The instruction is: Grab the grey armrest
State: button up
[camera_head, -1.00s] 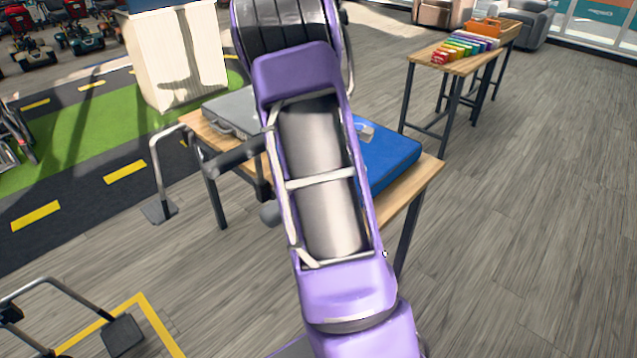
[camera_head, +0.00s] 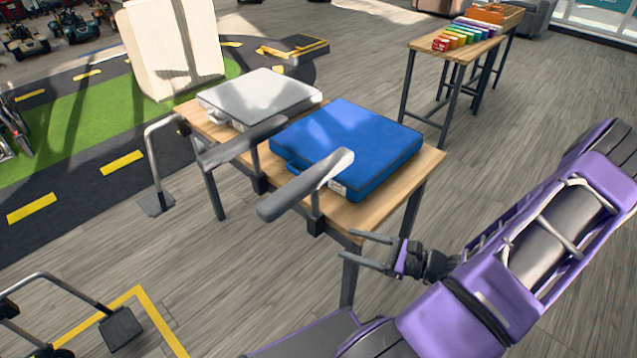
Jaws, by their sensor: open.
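Two grey armrests are mounted on posts at the front edge of a wooden table (camera_head: 400,205). The nearer armrest (camera_head: 290,196) is a mid-grey padded bar, with a bright patch at its far end, in front of a blue cushion-like case (camera_head: 345,138). The other armrest (camera_head: 235,146) is a similar grey bar farther left, near a light grey case (camera_head: 255,96). My gripper (camera_head: 348,246) is open and empty, its fingers pointing left. In the picture it is below and right of the nearer armrest, apart from it, by the table's front right leg.
A second table (camera_head: 455,66) with a row of coloured items and an orange box stands at the back right. A pale cabinet (camera_head: 172,45) is behind the table. A metal rail on a foot plate (camera_head: 157,203) stands left of the table.

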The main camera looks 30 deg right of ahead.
jog(key=d+r+m+t+h, duration=0.2)
jog(key=d+m+t+h, duration=0.2)
jog(key=m, duration=0.1)
jog(key=b, duration=0.1)
send_near(318, 194)
jog(key=shift+m, duration=0.3)
jog(key=x, duration=0.5)
jog(key=shift+f, duration=0.35)
jog(key=shift+r+b+x, duration=0.15)
jog(key=shift+b+x, duration=0.1)
jog(key=shift+x, duration=1.25)
jog(key=shift+r+b+x, duration=0.15)
jog(key=shift+b+x, duration=0.05)
jog(key=shift+x, duration=1.3)
jog(key=shift+c, duration=0.3)
grip_shut()
